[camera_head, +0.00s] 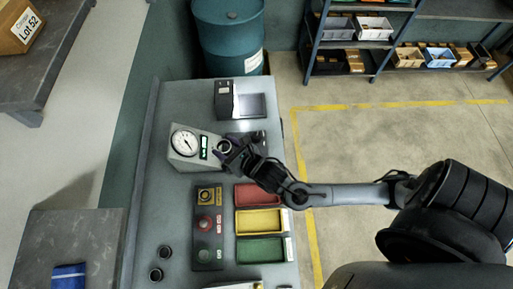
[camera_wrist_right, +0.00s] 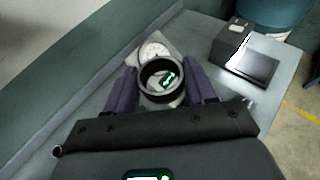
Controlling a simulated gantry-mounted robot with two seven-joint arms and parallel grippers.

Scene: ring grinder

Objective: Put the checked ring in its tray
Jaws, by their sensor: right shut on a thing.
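My right gripper (camera_head: 229,151) is at the dial gauge (camera_head: 184,146) on the bench, its arm coming in from the right. In the right wrist view its two purple fingers (camera_wrist_right: 163,88) are shut on a dark ring (camera_wrist_right: 149,87), one finger on each side. The ring also shows in the camera_head view (camera_head: 224,146), just right of the gauge's lit green display. I cannot tell whether it touches the gauge. Three trays stand below the gripper in the picture: red (camera_head: 257,194), yellow (camera_head: 259,221) and green (camera_head: 260,250). My left gripper is not in view.
A control panel (camera_head: 208,240) with several buttons stands left of the trays. Two loose rings (camera_head: 164,252) lie at the bench's lower left. A black device with a flat plate (camera_head: 250,105) stands beyond the gauge. A blue drum (camera_head: 229,40) is behind the bench.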

